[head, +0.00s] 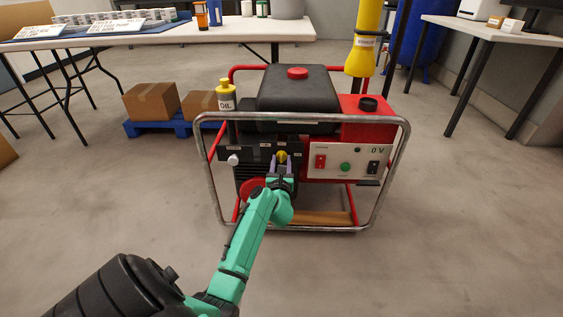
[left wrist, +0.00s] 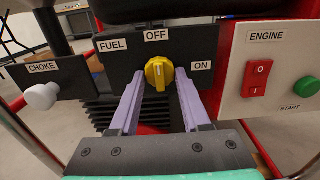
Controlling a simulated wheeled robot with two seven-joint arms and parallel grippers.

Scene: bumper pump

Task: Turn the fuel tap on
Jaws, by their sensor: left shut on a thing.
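The fuel tap is a yellow knob (head: 282,156) on the dark panel at the front of the red-framed generator (head: 367,130). In the left wrist view the yellow knob (left wrist: 158,72) sits under the OFF label (left wrist: 157,35), with its white mark pointing up towards OFF. The ON label (left wrist: 202,66) is to its right and the FUEL label (left wrist: 113,45) to its upper left. My left gripper (head: 281,166) is shut on the knob, one purple finger on each side; the fingers also show in the left wrist view (left wrist: 160,82). My right gripper is not in view.
The white choke knob (left wrist: 41,96) is left of the tap. The red engine switch (left wrist: 257,78) and green start button (left wrist: 307,87) are to the right. A silver tube frame (head: 402,160) surrounds the generator front. An oil bottle (head: 226,97) stands at its upper left.

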